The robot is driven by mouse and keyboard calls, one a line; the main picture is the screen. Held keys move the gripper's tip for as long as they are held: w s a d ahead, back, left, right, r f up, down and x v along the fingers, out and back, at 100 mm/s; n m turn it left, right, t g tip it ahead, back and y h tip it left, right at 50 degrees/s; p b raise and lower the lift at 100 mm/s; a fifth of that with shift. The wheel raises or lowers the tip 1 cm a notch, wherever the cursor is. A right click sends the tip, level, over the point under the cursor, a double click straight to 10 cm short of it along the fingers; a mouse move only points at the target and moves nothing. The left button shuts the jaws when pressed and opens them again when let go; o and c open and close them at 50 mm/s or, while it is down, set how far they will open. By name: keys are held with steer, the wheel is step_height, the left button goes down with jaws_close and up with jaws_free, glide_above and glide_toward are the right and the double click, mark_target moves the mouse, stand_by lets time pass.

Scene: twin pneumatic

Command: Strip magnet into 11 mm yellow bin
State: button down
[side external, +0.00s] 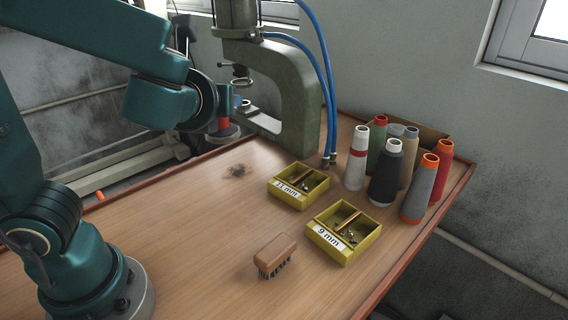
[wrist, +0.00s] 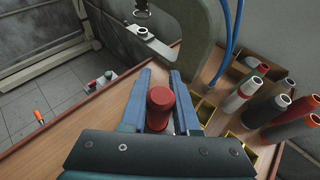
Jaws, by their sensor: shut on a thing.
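My gripper (wrist: 159,103) is shut on a red cylindrical handle (wrist: 160,98), which looks like the magnet's. In the side view the red magnet (side external: 223,124) hangs below my wrist with a wider greyish base, near the table's back left edge by the press. Whether anything clings to its underside cannot be told. The yellow bin labelled 11 mm (side external: 283,196) stands on the table to the right of and below the magnet in the picture. It has a divider and a few small pieces inside.
A yellow 9 mm bin (side external: 326,243) stands nearer the front. A wooden brush (side external: 274,255) lies left of it. Several thread cones (side external: 384,172) stand at the right. The green press (side external: 290,95) and blue hoses (side external: 329,90) rise behind. The table's left middle is clear.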

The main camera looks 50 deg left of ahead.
step_height(320, 180, up, 4)
steer(key=d+m+t+h, duration=0.2)
steer(key=d+m+h, duration=0.1)
steer(key=m+h, duration=0.1)
steer(key=shift+a+f+m+h, duration=1.1)
steer(key=shift+f+m+h, duration=0.1)
steer(key=shift+f, duration=0.9)
steer(key=w+d+f+m+h, duration=0.3)
steer(key=w+f+m+h, duration=0.1)
steer(key=w, duration=0.5)
steer(key=w+d+f+m+g+h, duration=0.1)
steer(key=w+d+f+m+h, duration=0.2)
steer(key=w, duration=0.6)
steer(key=shift+f+m+h, duration=1)
steer(key=shift+f+h, duration=0.5)
steer(key=shift+h, duration=0.3)
steer(key=shift+f, duration=0.1)
steer(key=shift+f, duration=2.5)
steer(key=shift+f, duration=0.4)
